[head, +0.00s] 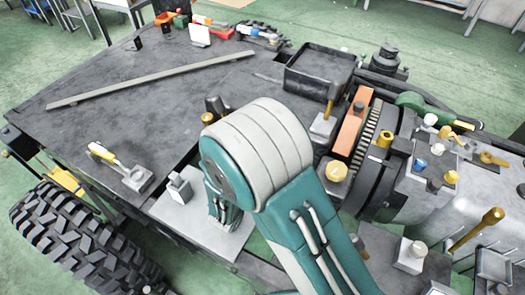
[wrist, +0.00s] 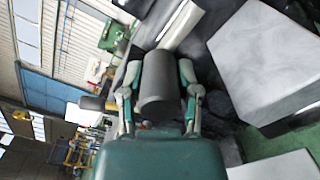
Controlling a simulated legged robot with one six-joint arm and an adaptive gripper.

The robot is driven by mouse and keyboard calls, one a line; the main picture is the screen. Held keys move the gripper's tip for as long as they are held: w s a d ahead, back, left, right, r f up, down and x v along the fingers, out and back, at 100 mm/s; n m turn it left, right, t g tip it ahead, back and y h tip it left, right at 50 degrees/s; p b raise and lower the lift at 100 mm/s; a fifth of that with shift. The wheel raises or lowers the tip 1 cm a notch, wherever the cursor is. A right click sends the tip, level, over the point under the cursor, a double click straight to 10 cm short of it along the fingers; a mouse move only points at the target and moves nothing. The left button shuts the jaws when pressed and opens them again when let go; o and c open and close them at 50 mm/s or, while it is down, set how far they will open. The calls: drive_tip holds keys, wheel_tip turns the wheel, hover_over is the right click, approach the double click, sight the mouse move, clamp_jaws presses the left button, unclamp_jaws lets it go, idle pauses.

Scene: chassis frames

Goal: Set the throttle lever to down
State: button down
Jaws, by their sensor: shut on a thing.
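In the wrist view, my gripper (wrist: 159,72) has a finger on each side of a dark grey cylindrical grip, which looks like the throttle lever's handle (wrist: 157,92). The fingers are shut on this grip. A pale metal bar or edge lies just beyond its far end. In the head view, my teal and white arm fills the middle and hides the gripper's fingers and the held handle. The lever's base and its angle cannot be made out.
Beside the gripper in the wrist view is a large pale block (wrist: 266,60). A long bar (head: 150,80) lies on the flat deck.

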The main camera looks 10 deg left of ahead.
drive_tip(key=shift+f+m, duration=0.6)
drive_tip(key=shift+m, duration=0.2)
drive_tip(key=shift+c, duration=1.7)
unclamp_jaws()
drive_tip(key=v, duration=1.2)
